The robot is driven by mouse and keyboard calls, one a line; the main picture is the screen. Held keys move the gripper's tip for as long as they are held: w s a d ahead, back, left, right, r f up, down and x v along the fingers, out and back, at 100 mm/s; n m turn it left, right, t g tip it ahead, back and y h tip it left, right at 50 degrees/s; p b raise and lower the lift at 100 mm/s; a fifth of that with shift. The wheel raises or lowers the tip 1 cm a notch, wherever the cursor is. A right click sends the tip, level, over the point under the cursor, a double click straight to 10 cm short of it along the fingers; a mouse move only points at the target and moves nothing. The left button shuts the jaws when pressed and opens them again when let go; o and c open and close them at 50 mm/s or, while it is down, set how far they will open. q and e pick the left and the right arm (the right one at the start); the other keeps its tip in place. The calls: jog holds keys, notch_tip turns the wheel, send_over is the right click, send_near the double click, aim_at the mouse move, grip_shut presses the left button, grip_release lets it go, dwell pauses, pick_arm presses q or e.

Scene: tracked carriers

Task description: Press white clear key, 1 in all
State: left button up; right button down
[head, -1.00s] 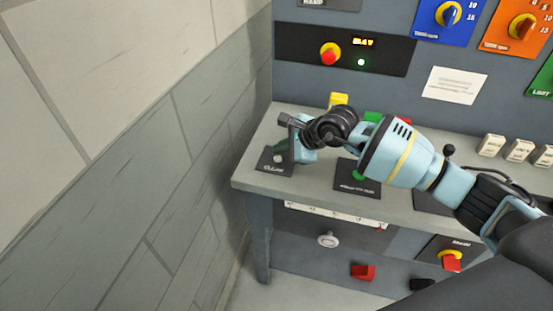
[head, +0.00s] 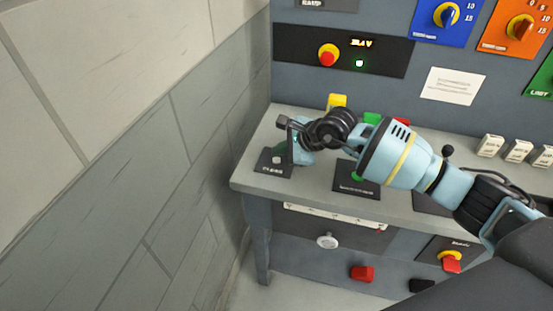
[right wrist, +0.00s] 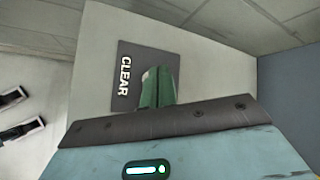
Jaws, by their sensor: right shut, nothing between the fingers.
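The white clear key (head: 277,159) sits on a dark plate (head: 268,169) lettered CLEAR, near the left end of the grey console ledge. My right gripper (head: 288,158) is shut and empty, pointing down just right of the key. In the right wrist view the CLEAR plate (right wrist: 127,88) lies beyond the gripper's dark edge. The shut fingers (right wrist: 157,88) reach over the plate there and hide most or all of the key. I cannot tell whether they touch it. My left gripper is not in view.
Behind the gripper stand a yellow key (head: 337,101) and a green one (head: 372,118). Several white blocks (head: 517,150) stand at the right of the ledge. A block wall (head: 190,140) rises close on the left. A red knob (head: 328,55) is on the back panel.

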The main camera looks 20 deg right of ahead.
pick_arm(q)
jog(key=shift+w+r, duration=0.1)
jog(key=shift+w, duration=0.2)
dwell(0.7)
pick_arm(e)
jog(key=shift+f, duration=0.45)
pick_arm(q)
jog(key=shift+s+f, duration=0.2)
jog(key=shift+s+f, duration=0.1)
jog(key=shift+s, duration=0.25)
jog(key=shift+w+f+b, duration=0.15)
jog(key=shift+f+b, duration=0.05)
jog(key=shift+b, duration=0.1)
pick_arm(e)
jog(key=shift+f, duration=0.45)
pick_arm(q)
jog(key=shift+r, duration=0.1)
pick_arm(e)
jog(key=shift+r, duration=0.1)
jog(key=shift+r+p, duration=0.35)
jog(key=shift+r, duration=0.35)
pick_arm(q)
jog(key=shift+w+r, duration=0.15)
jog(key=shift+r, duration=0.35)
pick_arm(e)
jog(key=shift+r, duration=0.1)
